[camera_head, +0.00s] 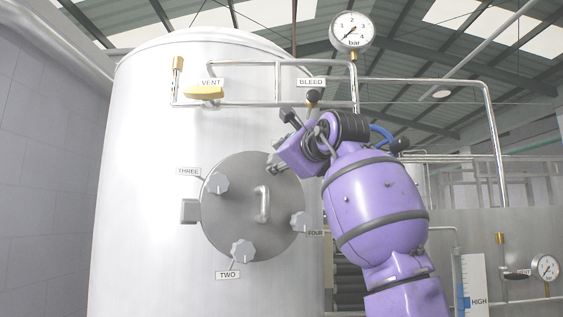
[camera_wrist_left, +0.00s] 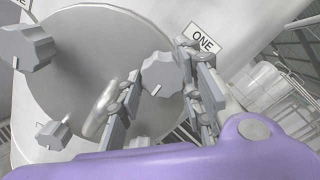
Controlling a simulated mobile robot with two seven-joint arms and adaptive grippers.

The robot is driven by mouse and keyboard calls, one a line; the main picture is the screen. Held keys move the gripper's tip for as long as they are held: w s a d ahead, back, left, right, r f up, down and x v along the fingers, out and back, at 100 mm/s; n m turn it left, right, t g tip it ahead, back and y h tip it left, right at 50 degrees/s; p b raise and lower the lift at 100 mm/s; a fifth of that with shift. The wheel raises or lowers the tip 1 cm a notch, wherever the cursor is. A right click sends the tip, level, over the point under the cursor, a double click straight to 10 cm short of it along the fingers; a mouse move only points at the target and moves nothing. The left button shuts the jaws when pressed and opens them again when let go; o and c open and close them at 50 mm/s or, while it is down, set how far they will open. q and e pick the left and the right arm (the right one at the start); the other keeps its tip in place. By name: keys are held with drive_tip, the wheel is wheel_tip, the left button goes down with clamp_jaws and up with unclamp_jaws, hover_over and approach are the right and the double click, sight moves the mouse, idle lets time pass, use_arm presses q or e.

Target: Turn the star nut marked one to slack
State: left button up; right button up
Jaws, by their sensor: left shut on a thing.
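The star nut marked one (camera_wrist_left: 164,76) is a grey lobed knob with a pale line on its face, beside the ONE plate (camera_wrist_left: 205,40) in the left wrist view. My left gripper (camera_wrist_left: 158,74) has one finger on each side of this nut and is shut on it. In the head view my left gripper (camera_head: 277,163) is at the upper right edge of the round hatch cover (camera_head: 235,200), and it hides nut one and its plate. My right gripper is not in view.
Star nuts marked three (camera_head: 216,184), two (camera_head: 243,251) and four (camera_head: 300,222) sit around the cover. Above are the yellow vent lever (camera_head: 204,93), the bleed valve (camera_head: 313,96) and a pressure gauge (camera_head: 352,31) on pipes.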

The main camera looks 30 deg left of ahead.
use_arm(q)
drive_tip(key=n, duration=3.5)
drive_tip(key=shift+w+d+r, duration=0.1)
drive_tip(key=shift+w+d, duration=0.1)
drive_tip(key=shift+w, duration=0.15)
drive_tip(key=shift+r, duration=0.1)
drive_tip(key=o, duration=1.1)
